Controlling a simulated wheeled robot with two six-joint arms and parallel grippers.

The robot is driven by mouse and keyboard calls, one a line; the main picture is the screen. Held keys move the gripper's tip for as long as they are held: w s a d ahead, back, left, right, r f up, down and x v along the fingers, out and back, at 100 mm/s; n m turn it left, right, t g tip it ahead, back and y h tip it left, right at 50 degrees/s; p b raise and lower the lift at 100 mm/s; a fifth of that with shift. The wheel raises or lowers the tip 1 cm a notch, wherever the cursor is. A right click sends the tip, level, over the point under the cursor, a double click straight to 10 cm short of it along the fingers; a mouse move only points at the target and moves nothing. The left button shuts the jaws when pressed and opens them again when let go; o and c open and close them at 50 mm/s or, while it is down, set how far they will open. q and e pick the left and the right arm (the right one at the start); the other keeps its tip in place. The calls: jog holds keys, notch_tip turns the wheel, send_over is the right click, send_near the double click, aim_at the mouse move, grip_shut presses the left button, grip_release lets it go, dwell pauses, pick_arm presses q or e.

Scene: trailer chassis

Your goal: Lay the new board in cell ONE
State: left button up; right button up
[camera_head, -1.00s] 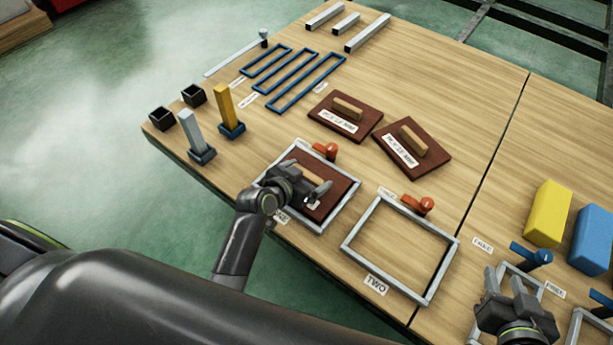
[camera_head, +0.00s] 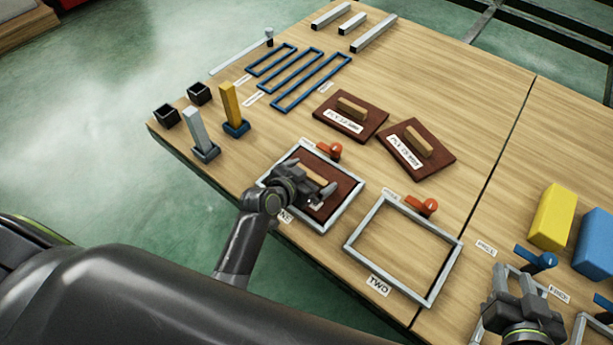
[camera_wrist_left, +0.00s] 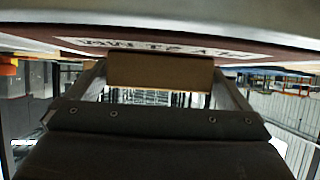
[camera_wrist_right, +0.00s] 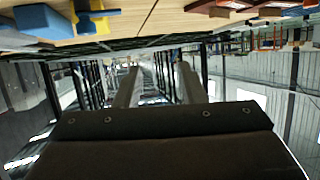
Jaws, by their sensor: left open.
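A dark red-brown board (camera_head: 343,188) with a wooden handle (camera_head: 313,175) lies inside the grey frame of cell ONE (camera_head: 343,215). My left gripper (camera_head: 316,188) is over this board, its open fingers on either side of the handle. The left wrist view shows the handle (camera_wrist_left: 160,72) between the fingers, with the board's white label (camera_wrist_left: 150,47) behind it. The gripper hides part of the board and the frame's left side. My right gripper (camera_head: 520,298) is open and empty at the lower right, over a blue-handled clamp and a small frame.
Two more brown handled boards (camera_head: 350,115) (camera_head: 416,150) lie behind the cells. The cell TWO frame (camera_head: 436,278) is empty. Orange clamps (camera_head: 333,149) (camera_head: 425,207) stand at both frames' backs. Yellow (camera_head: 552,217) and blue (camera_head: 595,243) blocks stand at right.

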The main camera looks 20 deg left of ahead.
aim_at(309, 176)
pick_arm(q)
jog(key=shift+r, duration=0.1)
